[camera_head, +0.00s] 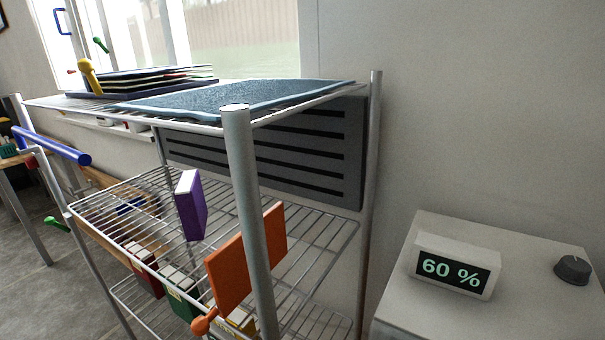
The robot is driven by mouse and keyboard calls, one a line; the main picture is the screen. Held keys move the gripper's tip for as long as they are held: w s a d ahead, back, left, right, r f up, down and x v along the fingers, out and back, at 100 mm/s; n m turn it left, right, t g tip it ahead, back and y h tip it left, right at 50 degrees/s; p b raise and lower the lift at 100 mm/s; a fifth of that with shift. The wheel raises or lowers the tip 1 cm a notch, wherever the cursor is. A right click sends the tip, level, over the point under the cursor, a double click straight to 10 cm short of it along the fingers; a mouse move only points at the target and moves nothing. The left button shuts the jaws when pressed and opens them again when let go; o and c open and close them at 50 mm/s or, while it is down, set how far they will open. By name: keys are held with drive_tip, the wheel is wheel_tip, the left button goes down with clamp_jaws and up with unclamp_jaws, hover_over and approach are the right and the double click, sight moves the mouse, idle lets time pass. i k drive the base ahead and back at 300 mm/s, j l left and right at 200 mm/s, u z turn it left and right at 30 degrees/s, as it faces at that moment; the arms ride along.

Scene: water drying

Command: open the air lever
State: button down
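No part is labelled as the air lever, and I cannot tell which it is. A grey slotted vent panel (310,150) is on the wall behind the wire rack, partly hidden by the rack's top shelf and front post. An orange plate (230,272) stands at the rack's front, crossed by the post. A small orange knob-ended piece (203,322) shows at its lower left. A yellow knob-ended handle (88,76) is at the upper left, and a green handle (101,44) is at the window. My gripper is not in view.
The metal rack (240,190) fills the middle, with a blue cloth (235,97) on top. A white box (480,235) at right bears a "60 %" display (450,270) and dark dial (573,269). Grey floor (65,285) shows left.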

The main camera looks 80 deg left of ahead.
sight(50, 221)
drive_tip(key=u, duration=0.5)
drive_tip(key=k+u, duration=0.1)
drive_tip(key=u, duration=0.85)
drive_tip(key=j+u, duration=0.1)
drive_tip(key=u, duration=0.4)
drive_tip(key=j+u, duration=0.1)
drive_tip(key=u, duration=0.9)
drive_tip(key=j+u, duration=0.15)
drive_tip(key=u, duration=0.35)
